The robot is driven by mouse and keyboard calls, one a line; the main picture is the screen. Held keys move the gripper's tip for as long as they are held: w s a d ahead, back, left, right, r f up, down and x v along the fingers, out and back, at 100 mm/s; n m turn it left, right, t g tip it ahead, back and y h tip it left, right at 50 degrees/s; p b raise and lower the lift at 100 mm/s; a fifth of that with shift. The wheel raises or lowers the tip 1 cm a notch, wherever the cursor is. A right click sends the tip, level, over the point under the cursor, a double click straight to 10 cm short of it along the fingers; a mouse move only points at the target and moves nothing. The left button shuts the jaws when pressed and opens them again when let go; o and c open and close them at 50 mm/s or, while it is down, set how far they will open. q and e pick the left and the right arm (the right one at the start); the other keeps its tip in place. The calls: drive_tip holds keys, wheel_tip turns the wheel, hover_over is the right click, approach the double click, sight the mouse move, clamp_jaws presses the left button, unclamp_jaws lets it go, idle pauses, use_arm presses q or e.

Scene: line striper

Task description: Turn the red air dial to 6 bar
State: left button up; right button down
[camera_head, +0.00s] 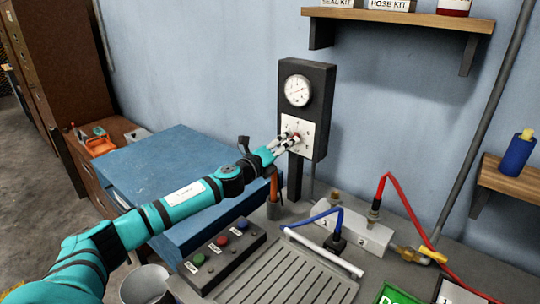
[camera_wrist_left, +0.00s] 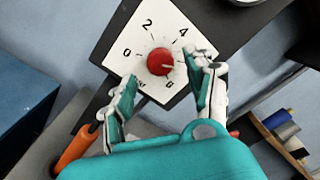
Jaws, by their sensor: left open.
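The red dial (camera_wrist_left: 160,61) sits on a white square scale plate (camera_wrist_left: 112,62) with 0, 2 and 4 readable; a numeral low on the plate is unclear. A pale mark on the knob points to the lower right. In the head view the plate (camera_head: 288,122) is on a dark upright panel, and the dial is mostly hidden by fingers. My left gripper (camera_wrist_left: 163,82) is open, its fingers on either side of and just below the dial. I cannot tell whether they touch it. It also shows in the head view (camera_head: 283,143). My right gripper is out of view.
A round gauge (camera_head: 298,90) is above the dial on the panel (camera_head: 320,105). Below are a cup with an orange-handled tool (camera_head: 274,205), a valve block (camera_head: 350,232) with red and blue hoses, and a button box (camera_head: 220,255). A wooden shelf (camera_head: 400,17) is above right.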

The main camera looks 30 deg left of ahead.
use_arm(q)
drive_tip(key=s+a, duration=0.1)
drive_tip(key=s, duration=0.8)
drive_tip(key=shift+a, duration=0.2)
drive_tip(key=shift+s+f, duration=0.1)
drive_tip(key=shift+f, duration=0.05)
